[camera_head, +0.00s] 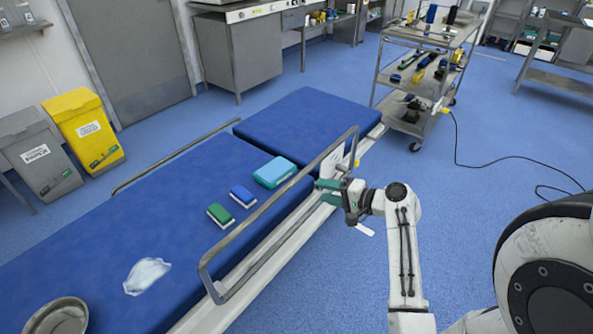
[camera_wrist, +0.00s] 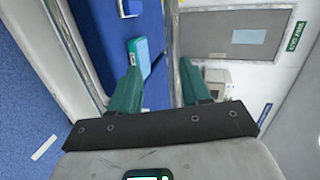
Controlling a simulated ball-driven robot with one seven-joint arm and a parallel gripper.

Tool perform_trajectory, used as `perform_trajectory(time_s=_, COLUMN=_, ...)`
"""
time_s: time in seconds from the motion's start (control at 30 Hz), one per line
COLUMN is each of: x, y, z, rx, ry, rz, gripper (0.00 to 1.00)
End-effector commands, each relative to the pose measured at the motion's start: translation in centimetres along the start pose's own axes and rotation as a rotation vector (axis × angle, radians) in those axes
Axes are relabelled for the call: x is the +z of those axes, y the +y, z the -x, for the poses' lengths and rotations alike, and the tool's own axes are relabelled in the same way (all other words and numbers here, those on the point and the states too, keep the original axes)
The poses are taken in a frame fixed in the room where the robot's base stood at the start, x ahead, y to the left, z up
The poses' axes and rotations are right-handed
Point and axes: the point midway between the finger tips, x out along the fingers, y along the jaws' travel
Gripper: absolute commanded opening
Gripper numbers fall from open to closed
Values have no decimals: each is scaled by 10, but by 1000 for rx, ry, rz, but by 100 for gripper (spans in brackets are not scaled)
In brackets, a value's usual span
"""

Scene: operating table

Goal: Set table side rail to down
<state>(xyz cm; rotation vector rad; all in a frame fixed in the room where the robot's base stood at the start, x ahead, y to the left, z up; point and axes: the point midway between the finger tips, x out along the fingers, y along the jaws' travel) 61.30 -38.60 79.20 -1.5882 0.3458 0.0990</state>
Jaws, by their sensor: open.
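The operating table (camera_head: 150,215) has blue pads. Its near side rail (camera_head: 355,146), a grey metal tube frame, stands raised above the pads along the near edge. My gripper (camera_head: 322,191) is at the outer side of the table near the rail's right end, with its green fingers apart. In the wrist view the gripper (camera_wrist: 158,68) is open and empty. A vertical metal bar, seemingly part of the side rail (camera_wrist: 170,35), shows between the fingers, nearer the right one. I cannot tell whether a finger touches it.
On the pads lie a light-blue box (camera_head: 275,172), a blue sponge-like block (camera_head: 243,196), a green one (camera_head: 220,215), a crumpled clear-white item (camera_head: 146,276) and a metal bowl (camera_head: 60,318). A loaded trolley (camera_head: 410,120) stands behind right. Floor to the right is mostly open, with a cable.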

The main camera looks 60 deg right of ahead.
Motion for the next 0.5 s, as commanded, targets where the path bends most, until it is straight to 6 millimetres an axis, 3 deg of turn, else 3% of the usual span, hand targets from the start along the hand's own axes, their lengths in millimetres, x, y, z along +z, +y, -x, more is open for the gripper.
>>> perform_trajectory(time_s=0.03, x=-15, y=-2, z=6, rx=-34, ry=35, rz=-32, gripper=47)
perform_trajectory(time_s=0.1, x=-27, y=-6, z=12, rx=-66, ry=63, rz=-62, gripper=47)
perform_trajectory(time_s=0.23, x=-32, y=-9, z=8, rx=-84, ry=73, rz=-77, gripper=47)
perform_trajectory(time_s=0.5, x=-34, y=-13, z=-36, rx=-82, ry=70, rz=-75, gripper=47)
